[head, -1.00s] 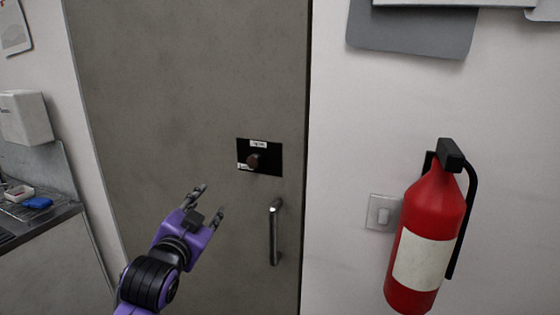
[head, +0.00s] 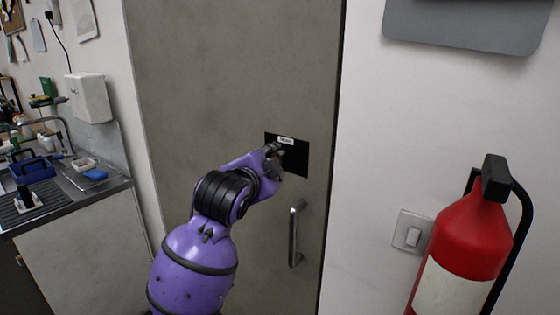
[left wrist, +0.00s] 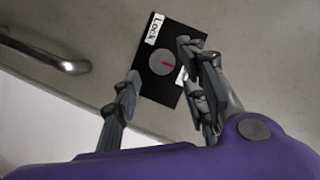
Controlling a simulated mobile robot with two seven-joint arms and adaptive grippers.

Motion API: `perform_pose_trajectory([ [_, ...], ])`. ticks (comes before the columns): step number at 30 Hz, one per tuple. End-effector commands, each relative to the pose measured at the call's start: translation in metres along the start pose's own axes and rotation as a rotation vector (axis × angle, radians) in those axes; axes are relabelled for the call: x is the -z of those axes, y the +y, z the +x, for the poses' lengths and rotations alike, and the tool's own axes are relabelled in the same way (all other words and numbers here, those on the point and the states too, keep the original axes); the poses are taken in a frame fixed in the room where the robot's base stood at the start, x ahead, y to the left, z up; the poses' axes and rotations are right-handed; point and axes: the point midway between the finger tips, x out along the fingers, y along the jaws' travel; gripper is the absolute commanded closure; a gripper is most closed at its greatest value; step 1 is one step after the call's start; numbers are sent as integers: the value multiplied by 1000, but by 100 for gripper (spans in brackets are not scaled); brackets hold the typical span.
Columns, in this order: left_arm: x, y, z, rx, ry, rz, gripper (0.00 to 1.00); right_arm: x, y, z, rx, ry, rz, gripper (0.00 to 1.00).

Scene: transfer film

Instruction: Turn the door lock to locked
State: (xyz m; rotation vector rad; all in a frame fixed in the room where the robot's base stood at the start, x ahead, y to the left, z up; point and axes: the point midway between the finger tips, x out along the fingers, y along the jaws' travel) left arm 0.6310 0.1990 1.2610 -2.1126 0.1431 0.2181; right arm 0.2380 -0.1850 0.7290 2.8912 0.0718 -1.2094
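The black lock plate (head: 298,160) is on the grey door, above the handle. In the left wrist view, the plate (left wrist: 150,90) carries a white label reading "Lock" (left wrist: 155,28) and a round grey knob (left wrist: 158,63) with a red mark pointing toward the right finger. My left gripper (head: 277,157) is at the plate and hides the knob in the head view. In the left wrist view the left gripper (left wrist: 160,63) is open, one finger on each side of the knob. Contact with the knob cannot be made out. My right gripper is not in view.
A metal door handle (head: 295,234) is just below the plate. A red fire extinguisher (head: 470,240) and a light switch (head: 412,231) are on the wall to the right. A sink counter (head: 70,205) stands at the left.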

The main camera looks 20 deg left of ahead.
Motion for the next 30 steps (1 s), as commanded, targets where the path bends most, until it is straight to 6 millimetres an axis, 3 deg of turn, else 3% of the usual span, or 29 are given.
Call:
perform_pose_trajectory([
  [3, 1, 0, 21, -2, 1, -3, 61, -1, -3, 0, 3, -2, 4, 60],
  [9, 2, -1, 45, 0, 2, -2, 61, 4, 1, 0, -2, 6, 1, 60],
  [20, 1, 0, 52, 1, 3, -2, 61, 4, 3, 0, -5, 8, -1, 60],
  [30, 1, 1, 52, -2, 2, -3, 100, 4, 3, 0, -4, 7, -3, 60],
])
